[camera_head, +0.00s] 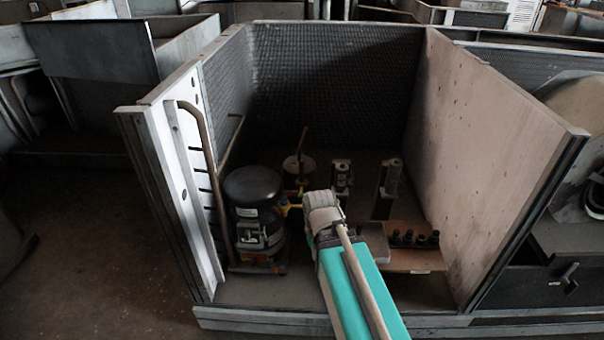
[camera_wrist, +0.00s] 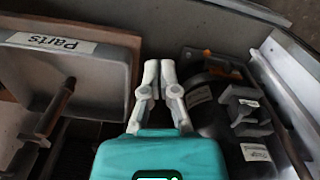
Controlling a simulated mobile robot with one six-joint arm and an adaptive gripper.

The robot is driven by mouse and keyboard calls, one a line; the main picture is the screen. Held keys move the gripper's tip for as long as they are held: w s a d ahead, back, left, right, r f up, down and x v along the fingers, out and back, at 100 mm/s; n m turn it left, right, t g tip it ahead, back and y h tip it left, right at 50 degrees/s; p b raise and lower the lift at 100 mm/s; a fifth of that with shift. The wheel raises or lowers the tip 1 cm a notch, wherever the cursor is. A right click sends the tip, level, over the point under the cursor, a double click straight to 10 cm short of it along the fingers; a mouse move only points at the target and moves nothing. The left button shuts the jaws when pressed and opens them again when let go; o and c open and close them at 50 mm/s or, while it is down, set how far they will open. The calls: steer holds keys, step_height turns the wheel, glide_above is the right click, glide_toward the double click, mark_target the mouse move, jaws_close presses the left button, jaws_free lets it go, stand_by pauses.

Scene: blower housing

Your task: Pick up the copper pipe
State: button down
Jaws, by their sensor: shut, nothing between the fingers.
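A long, thin brownish pipe with a bent top, which looks like the copper pipe (camera_head: 208,160), stands upright along the inside of the housing's left wall in the head view. Its lower end is beside the black compressor (camera_head: 252,200). My gripper (camera_head: 322,203) is over the front middle of the housing, right of the compressor and apart from the pipe. In the wrist view my gripper (camera_wrist: 160,68) is shut and empty, its two pale fingers together. The compressor (camera_wrist: 205,105) lies to their right there.
The open-topped housing has a left wall (camera_head: 172,150), a right wall (camera_head: 480,150) and a dark mesh back (camera_head: 335,85). A brown board with black knobs (camera_head: 415,258) is at right. A small canister (camera_head: 298,172) and upright metal parts (camera_head: 388,185) stand behind my gripper.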

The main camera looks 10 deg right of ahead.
steer(key=c, duration=1)
jaws_free()
steer(key=shift+w+r, duration=0.1)
steer(key=shift+r, duration=0.05)
steer(key=shift+o, duration=1)
steer(key=shift+w+r+p, duration=0.2)
steer(key=shift+w+p, duration=0.05)
steer(key=shift+p, duration=0.05)
steer(key=o, duration=0.3)
steer(key=w+r+m+p, duration=0.1)
steer(key=w+r+p, duration=0.1)
steer(key=w, duration=0.1)
steer(key=w+r+m+p, duration=0.2)
steer(key=r+p, duration=0.1)
steer(key=w+r+m+p, duration=0.2)
steer(key=w, duration=0.1)
steer(key=shift+w+d+r+p, duration=0.25)
steer(key=shift+w+r+p, duration=0.1)
steer(key=shift+r+p, duration=0.05)
step_height(320, 180, up, 14)
steer(key=m+p, duration=1.1)
steer(key=p, duration=0.3)
glide_above(302, 160)
steer(key=shift+s+f, duration=0.15)
steer(key=shift+s, duration=0.2)
steer(key=shift+w+d+r+m, duration=0.1)
steer(key=shift+w+r+m, duration=0.2)
steer(key=shift+w, duration=0.2)
steer(key=shift+f, duration=0.15)
